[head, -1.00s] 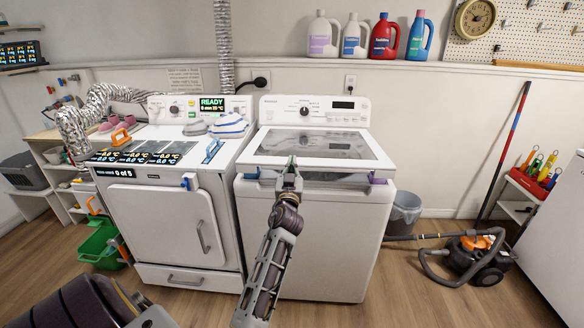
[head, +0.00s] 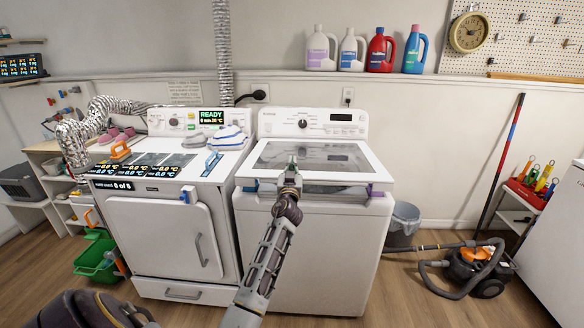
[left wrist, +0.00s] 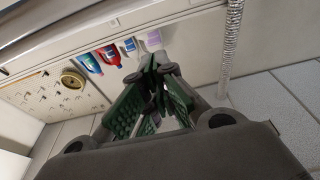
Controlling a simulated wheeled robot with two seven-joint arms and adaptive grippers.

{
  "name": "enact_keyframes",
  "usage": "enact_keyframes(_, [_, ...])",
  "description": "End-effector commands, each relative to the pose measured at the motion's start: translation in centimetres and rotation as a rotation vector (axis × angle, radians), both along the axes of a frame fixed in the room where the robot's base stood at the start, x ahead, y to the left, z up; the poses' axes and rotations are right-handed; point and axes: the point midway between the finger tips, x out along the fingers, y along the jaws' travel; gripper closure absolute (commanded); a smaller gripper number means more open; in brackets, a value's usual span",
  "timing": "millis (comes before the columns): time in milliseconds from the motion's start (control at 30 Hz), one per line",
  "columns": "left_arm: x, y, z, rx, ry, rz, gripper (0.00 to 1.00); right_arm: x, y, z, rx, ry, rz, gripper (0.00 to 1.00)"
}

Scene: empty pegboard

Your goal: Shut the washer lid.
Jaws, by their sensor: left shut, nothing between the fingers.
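The white top-loading washer (head: 311,240) stands in the middle of the head view. Its lid (head: 360,160), a white frame with a dark glass panel, lies low and nearly flat over the top. My right gripper is out of view.
A white dryer (head: 160,235) stands close on the left, with shoes (head: 228,135) on top. Detergent bottles (head: 380,50) line the shelf behind. A grey bin (head: 403,222) and a vacuum cleaner (head: 475,265) are on the floor at right.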

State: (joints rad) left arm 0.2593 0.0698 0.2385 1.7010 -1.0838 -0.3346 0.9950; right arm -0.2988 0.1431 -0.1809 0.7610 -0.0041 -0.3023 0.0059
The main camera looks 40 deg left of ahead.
Motion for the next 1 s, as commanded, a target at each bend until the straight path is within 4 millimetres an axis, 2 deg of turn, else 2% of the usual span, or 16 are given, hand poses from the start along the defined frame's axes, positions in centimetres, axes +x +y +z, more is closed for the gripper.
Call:
enact_keyframes(200, [-0.2,-0.1,-2.1,0.0,0.002,0.001,1.0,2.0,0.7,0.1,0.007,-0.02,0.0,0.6])
enact_keyframes(400, [-0.3,-0.2,-3.0,-0.001,0.001,0.001,1.0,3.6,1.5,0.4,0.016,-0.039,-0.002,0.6])
enact_keyframes(1000, [-0.3,-0.2,-3.3,0.001,-0.001,0.0,1.0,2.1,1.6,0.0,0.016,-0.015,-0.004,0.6])
